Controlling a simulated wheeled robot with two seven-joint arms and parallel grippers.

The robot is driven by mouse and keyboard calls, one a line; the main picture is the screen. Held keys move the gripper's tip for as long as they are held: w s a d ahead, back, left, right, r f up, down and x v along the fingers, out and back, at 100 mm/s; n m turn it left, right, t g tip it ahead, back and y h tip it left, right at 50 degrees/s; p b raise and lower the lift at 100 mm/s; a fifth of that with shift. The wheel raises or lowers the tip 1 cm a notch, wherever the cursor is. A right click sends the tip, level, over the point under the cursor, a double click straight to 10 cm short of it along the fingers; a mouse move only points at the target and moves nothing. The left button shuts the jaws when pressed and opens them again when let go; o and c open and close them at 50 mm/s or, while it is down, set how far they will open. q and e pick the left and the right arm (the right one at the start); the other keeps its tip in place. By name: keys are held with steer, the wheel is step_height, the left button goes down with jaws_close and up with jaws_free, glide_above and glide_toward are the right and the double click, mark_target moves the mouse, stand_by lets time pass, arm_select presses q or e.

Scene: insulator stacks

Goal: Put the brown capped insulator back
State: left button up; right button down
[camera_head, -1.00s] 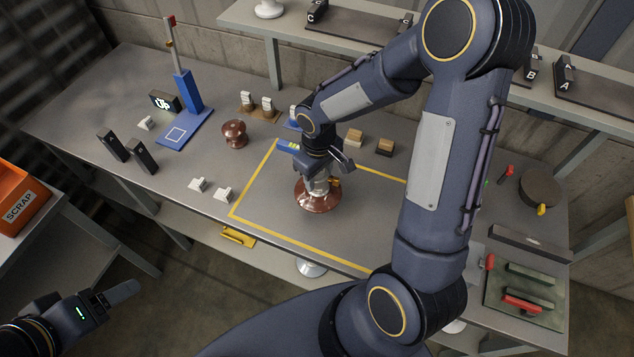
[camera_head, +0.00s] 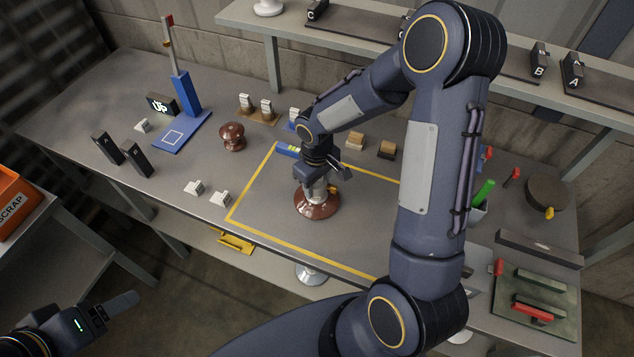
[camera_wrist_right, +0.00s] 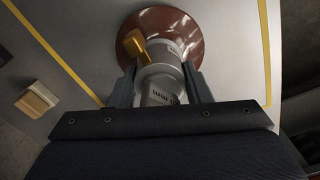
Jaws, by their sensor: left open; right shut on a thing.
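A brown insulator disc with a grey metal cap (camera_head: 316,204) is inside the yellow-outlined area of the table. It also shows in the right wrist view (camera_wrist_right: 187,28), with marks on its cap and a yellow tab at the cap's side. My right gripper (camera_head: 319,184) is above the disc and shut on the cap, one finger on each side. I cannot tell whether the disc touches the table. A smaller brown insulator (camera_head: 232,136) without a visible metal cap stands left of the outlined area. My left gripper (camera_head: 118,304) is open and empty, off the table at lower left.
A blue stand (camera_head: 185,100) with an upright post is at the table's left. Black blocks (camera_head: 137,158) and white pieces (camera_head: 220,198) stand near the front edge. Wooden blocks (camera_head: 387,150) are behind the outlined area. A shelf (camera_head: 240,17) runs along the back.

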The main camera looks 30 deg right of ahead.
steer(key=c, duration=1.2)
jaws_free()
steer(key=shift+f, duration=0.15)
steer(key=o, duration=0.5)
steer(key=shift+c, duration=0.2)
